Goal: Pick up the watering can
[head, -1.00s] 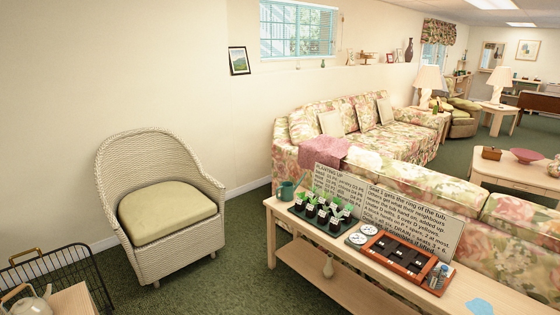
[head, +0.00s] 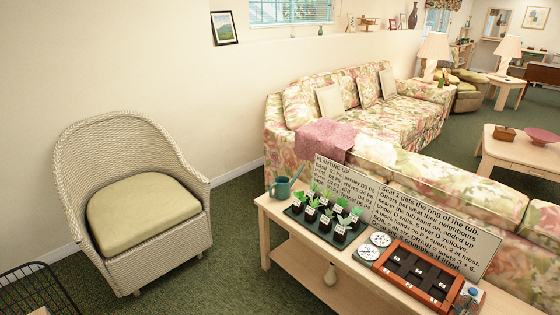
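The watering can (head: 284,187) is teal green and small. It stands upright at the far left corner of the light wood console table (head: 268,206), with its spout pointing up to the right. It is just behind a dark tray (head: 296,217) of several potted seedlings (head: 327,210). My gripper does not show in the head view.
White dials (head: 369,252) and a brown compartment box (head: 411,275) lie farther right. A wicker armchair (head: 139,213) stands left. The floral sofa (head: 365,145) is behind the table. Green carpet (head: 228,238) is clear between chair and table.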

